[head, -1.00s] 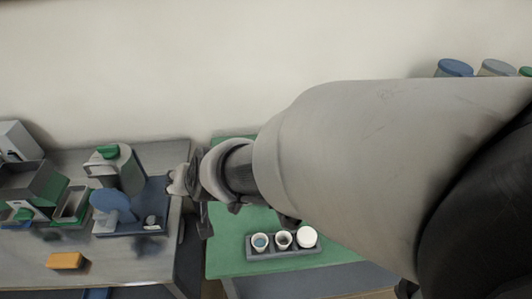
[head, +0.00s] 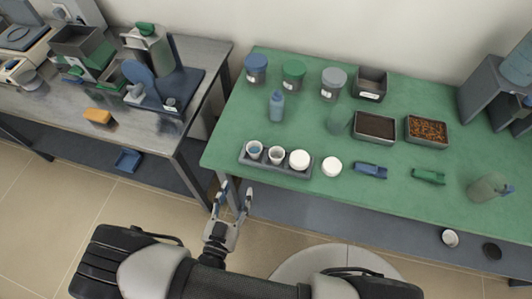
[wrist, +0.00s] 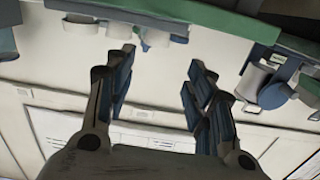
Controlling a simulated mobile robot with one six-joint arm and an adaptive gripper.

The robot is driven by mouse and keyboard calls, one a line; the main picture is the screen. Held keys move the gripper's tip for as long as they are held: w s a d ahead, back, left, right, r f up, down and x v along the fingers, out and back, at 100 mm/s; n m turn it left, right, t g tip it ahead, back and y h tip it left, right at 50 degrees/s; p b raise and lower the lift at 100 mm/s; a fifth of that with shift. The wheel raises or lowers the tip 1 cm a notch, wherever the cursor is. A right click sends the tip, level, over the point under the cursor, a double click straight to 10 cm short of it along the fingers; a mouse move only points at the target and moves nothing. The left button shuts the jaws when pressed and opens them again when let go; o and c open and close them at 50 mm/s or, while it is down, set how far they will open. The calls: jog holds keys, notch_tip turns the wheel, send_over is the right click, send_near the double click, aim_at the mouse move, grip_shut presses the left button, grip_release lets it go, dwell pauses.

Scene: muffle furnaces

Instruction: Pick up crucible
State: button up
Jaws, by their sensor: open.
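Two open white crucibles stand in a dark grey rack (head: 248,164) on the green table: the left crucible (head: 254,151) has bluish contents and the middle crucible (head: 276,155) has greyish contents. A third round white piece (head: 299,160), apparently lidded, fills the right end. My gripper (head: 235,192) is open and empty, below and in front of the rack near the table's front edge, apart from it. In the wrist view the open fingers (wrist: 160,76) have nothing between them. Pale cup-like shapes (wrist: 155,36) show beyond them at the top, too unclear to identify.
A white round lid or cup (head: 331,166) stands right of the rack. A blue bottle (head: 276,105) and lidded jars (head: 293,76) stand behind. Trays (head: 375,127) lie to the right. A metal bench (head: 60,110) with equipment stands left, with a gap between tables.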

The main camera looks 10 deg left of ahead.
jog(key=b, duration=0.2)
send_near(252, 154)
jog(key=w, duration=0.7)
jog(key=shift+d+f, duration=0.3)
jog(key=shift+d, duration=0.05)
jog(key=shift+w+d+b, duration=0.15)
jog(key=shift+w+b, duration=0.35)
jog(key=shift+w, duration=0.85)
jog(key=shift+w+d+b, duration=0.1)
jog(key=shift+w+b, duration=0.4)
jog(key=shift+w, duration=0.85)
jog(key=shift+r, duration=0.1)
jog(key=shift+c, duration=0.5)
jog(key=c, duration=0.8)
